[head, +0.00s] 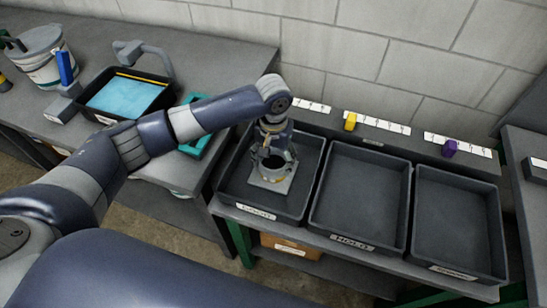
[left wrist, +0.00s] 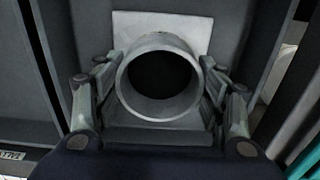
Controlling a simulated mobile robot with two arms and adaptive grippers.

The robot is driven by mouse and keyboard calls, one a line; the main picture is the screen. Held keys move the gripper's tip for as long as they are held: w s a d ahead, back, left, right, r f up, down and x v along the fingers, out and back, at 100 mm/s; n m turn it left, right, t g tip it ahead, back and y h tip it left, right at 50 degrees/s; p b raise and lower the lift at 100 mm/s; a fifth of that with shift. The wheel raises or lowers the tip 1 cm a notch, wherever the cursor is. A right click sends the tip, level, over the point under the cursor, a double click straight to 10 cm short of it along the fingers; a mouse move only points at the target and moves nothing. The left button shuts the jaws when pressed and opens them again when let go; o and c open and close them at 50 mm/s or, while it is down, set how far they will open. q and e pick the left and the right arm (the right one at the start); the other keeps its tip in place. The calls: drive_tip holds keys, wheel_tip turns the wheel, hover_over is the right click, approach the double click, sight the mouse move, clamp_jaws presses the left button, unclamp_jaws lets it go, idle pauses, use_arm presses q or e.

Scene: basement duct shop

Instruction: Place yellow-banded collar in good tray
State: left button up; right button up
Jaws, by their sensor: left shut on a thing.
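The collar (head: 273,181) is a grey round tube on a square plate, with a little yellow low on its side in the head view. It is inside the left tray, the good tray (head: 256,212), a dark bin with a white front label. My left gripper (head: 273,155) points down over it and is shut on it. In the left wrist view the collar (left wrist: 160,108) sits between the two fingers, its open end facing the camera. I cannot tell whether its plate touches the tray floor. My right gripper is not in view.
The hold tray (head: 352,242) and a third tray (head: 452,268) stand to the right, both empty. A yellow piece (head: 350,121) and a purple piece (head: 449,148) sit on the ledge behind. A bucket (head: 40,57) and a blue-filled tray (head: 163,81) are on the left bench.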

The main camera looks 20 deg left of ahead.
sight(274, 166)
use_arm(q)
drive_tip(key=shift+f, duration=0.1)
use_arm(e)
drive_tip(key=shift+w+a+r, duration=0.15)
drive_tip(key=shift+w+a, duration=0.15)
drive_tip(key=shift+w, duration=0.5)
use_arm(q)
drive_tip(key=o, duration=1.4)
drive_tip(key=shift+c, duration=0.2)
drive_tip(key=shift+o, duration=0.8)
drive_tip(key=shift+r, duration=0.25)
wheel_tip(274, 166, up, 12)
drive_tip(key=b, duration=0.1)
drive_tip(key=shift+f+b, duration=0.15)
drive_tip(key=shift+b, duration=0.15)
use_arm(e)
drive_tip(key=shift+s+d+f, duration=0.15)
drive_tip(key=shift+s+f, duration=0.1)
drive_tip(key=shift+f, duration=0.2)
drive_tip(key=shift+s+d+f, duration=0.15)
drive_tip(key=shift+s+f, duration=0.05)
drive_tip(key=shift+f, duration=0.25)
